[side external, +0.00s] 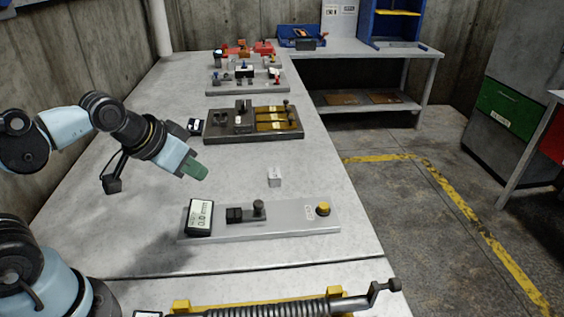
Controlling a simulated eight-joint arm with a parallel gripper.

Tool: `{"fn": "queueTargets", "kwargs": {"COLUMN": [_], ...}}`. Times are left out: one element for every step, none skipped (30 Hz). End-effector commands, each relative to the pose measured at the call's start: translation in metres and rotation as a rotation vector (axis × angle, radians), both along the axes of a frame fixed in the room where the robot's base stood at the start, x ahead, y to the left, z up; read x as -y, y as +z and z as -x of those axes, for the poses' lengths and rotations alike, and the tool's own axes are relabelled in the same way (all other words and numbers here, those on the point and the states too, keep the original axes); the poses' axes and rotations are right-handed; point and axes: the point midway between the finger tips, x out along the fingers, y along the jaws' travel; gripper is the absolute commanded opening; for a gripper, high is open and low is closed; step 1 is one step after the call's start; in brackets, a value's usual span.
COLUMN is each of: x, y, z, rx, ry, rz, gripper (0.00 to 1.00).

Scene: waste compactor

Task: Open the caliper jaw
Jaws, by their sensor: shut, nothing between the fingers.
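My gripper (196,170), with green fingertips, hangs over the table left of and above a grey plate (285,224). It is shut and empty, and touches nothing. The plate seems to be the caliper station. On it are a tilted black display with a white screen (200,216), black jaw blocks (235,215), a dark round knob (259,207) and a yellow button (323,209) at the right end. The two dark blocks look close together; any gap between them is too small to tell. A small white block (274,177) stands on the table behind the plate.
A dark fixture with yellow strips (272,119) stands further back, with more fixtures behind it. A large spring device (275,307) lies at the front edge. Bare table (130,210) is free left of the plate.

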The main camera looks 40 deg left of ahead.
Motion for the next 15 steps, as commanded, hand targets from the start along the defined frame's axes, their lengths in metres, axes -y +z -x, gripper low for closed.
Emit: {"fn": "queueTargets", "kwargs": {"x": [-0.0018,-0.0024,-0.0029,-0.0031,-0.0031,-0.0031,-0.0031,-0.0030,-0.0030,-0.0030,-0.0029,-0.0029,-0.0029,-0.0028,-0.0028], "y": [-0.0010,-0.0014,-0.0016,-0.0018,-0.0017,-0.0017,-0.0017,-0.0016,-0.0016,-0.0015,-0.0015,-0.0016,-0.0016,-0.0016,-0.0016], "z": [0.0030,0.0038,0.0044,0.0047,0.0047,0.0046,0.0045,0.0044,0.0044,0.0043,0.0043,0.0043,0.0043,0.0042,0.0042], "rx": [-0.002,-0.002,-0.003,-0.003,-0.003,-0.003,-0.003,-0.003,-0.003,-0.003,-0.002,-0.002,-0.002,-0.002,-0.002], "ry": [0.000,0.000,0.000,-0.001,-0.001,-0.001,-0.001,-0.001,-0.001,-0.001,-0.001,0.000,0.000,0.000,0.000], "rz": [-0.007,-0.010,-0.011,-0.013,-0.013,-0.013,-0.013,-0.013,-0.013,-0.013,-0.012,-0.011,-0.011,-0.011,-0.011], "gripper": [0.00,0.00,0.00,0.00,0.00,0.00,0.00,0.00,0.00,0.00,0.00,0.00,0.00,0.00,0.02]}}
